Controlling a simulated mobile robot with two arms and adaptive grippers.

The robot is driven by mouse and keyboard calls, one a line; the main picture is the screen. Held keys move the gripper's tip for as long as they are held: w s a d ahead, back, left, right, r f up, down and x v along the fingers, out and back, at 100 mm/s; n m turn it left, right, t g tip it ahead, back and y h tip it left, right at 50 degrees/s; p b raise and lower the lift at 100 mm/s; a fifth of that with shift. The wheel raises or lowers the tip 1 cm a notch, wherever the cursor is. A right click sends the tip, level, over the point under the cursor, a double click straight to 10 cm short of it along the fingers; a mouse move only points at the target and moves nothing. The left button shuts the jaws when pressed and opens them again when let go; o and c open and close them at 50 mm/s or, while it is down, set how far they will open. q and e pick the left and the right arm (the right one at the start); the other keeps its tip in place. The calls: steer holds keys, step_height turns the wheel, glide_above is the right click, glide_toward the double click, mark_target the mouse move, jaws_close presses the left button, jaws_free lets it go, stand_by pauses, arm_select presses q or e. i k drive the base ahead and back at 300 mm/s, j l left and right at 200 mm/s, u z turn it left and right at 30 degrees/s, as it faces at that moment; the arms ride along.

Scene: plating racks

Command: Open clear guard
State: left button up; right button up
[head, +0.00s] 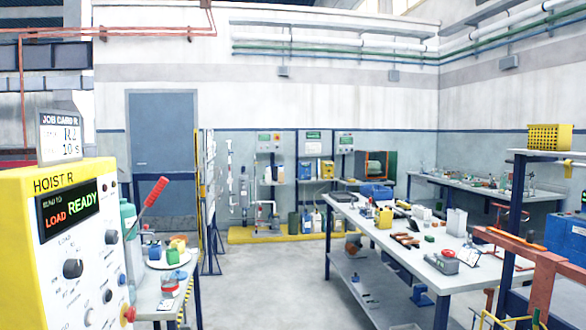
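I cannot make out a clear guard in the head view. A yellow hoist control box (75,250) stands close at the left edge, its face turned toward the right. Its dark display (68,217) reads "LOAD READY". Dark knobs and small buttons sit on its pale face, with one larger knob (73,268) below the display and a red button (129,314) at the lower right. Neither of my grippers is in view.
A small side table (150,302) with a plate and small items stands right of the box; a red handle (155,192) rises there. A cluttered workbench (490,270) stands at centre right. An orange frame (545,285) is near the right edge. Open floor (265,290) lies between the tables.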

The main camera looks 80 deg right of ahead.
mark_target(371, 163)
steer(key=z, duration=3.35)
steer(key=i+j+u, duration=0.2)
steer(key=i, duration=0.65)
steer(key=i+u, duration=0.2)
steer(key=i, duration=0.7)
steer(key=i+l+u, duration=0.2)
steer(key=i, duration=1.6)
steer(key=i+u, duration=0.1)
steer(key=i, duration=0.8)
steer(key=i+u, duration=0.1)
steer(key=i, duration=3.6)
steer(key=i+z, duration=0.15)
steer(key=i, duration=0.3)
steer(key=i+z, duration=0.2)
steer(key=i, duration=0.3)
steer(key=i+j+z, duration=0.15)
steer(key=i, duration=0.3)
steer(key=i+j+z, duration=0.15)
steer(key=i, duration=0.3)
